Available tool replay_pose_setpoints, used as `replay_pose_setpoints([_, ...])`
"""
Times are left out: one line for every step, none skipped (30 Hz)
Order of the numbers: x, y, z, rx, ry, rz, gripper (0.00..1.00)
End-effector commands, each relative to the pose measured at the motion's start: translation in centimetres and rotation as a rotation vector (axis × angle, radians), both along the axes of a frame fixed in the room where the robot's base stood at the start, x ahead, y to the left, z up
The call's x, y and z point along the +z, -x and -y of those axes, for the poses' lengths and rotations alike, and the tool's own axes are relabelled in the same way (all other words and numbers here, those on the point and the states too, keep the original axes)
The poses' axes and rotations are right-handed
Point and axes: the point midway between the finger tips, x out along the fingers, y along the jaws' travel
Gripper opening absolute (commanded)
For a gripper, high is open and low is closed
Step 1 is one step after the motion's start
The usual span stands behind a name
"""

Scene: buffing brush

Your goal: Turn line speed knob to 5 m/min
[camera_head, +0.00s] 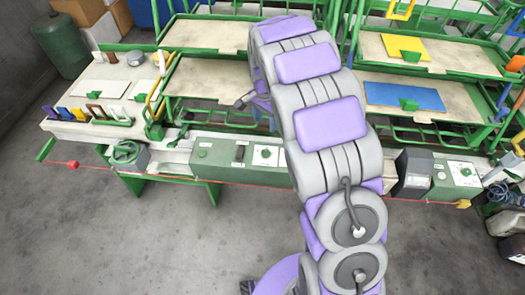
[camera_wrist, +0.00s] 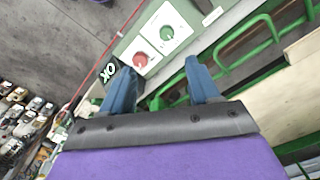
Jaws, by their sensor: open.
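In the wrist view, a light control panel carries a round green dial (camera_wrist: 167,33) and a round red control (camera_wrist: 140,60). Their markings are too small to read, so I cannot tell which is the line speed knob. My gripper (camera_wrist: 158,68) shows two blue fingers apart with nothing between them. Its fingertips appear just short of the panel in the picture; the depth gap is unclear. In the head view, dial plates show on the left green box (camera_head: 267,155) and the right green box (camera_head: 463,171). My arm hides part of the bench between them.
A dark display reading OK (camera_wrist: 108,72) sits beside the red control. Green rails (camera_wrist: 250,40) run right of the fingers. In the head view, a handwheel (camera_head: 127,153) and a red cord (camera_head: 72,164) line the bench front. Tiered trays (camera_head: 205,77) stand behind. The front floor is mostly clear.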

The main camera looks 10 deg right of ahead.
Motion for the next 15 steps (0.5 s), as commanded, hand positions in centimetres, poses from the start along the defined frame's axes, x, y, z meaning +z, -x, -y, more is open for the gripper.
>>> replay_pose_setpoints([-1.0, -0.6, 0.0, -0.016, -0.004, -0.001, 0.61])
replay_pose_setpoints([-1.3, -0.9, 0.0, -0.024, -0.006, 0.000, 0.61])
replay_pose_setpoints([-1.6, -1.2, 0.1, -0.033, -0.009, 0.001, 0.61])
replay_pose_setpoints([-1.8, -1.4, 0.2, -0.039, -0.011, 0.004, 0.61])
replay_pose_setpoints([-1.9, -1.6, 0.2, -0.043, -0.013, 0.005, 0.61])
replay_pose_setpoints([-2.1, -1.7, 0.4, -0.046, -0.015, 0.006, 0.61])
replay_pose_setpoints([-2.2, -1.7, 0.4, -0.048, -0.015, 0.005, 0.61])
replay_pose_setpoints([-2.4, -1.8, 0.4, -0.049, -0.015, 0.005, 0.61])
replay_pose_setpoints([-2.8, -1.8, 0.4, -0.049, -0.016, 0.005, 0.61])
replay_pose_setpoints([-3.1, -1.7, 0.4, -0.049, -0.016, 0.004, 0.61])
replay_pose_setpoints([-3.4, -1.7, 0.3, -0.048, -0.015, 0.003, 0.61])
replay_pose_setpoints([-4.0, -1.7, 0.2, -0.048, -0.014, 0.002, 0.61])
replay_pose_setpoints([-4.6, -1.7, 0.1, -0.048, -0.012, 0.001, 0.61])
replay_pose_setpoints([-5.1, -1.7, -0.1, -0.047, -0.011, 0.001, 0.61])
replay_pose_setpoints([-5.9, -1.7, -0.2, -0.047, -0.009, 0.001, 0.61])
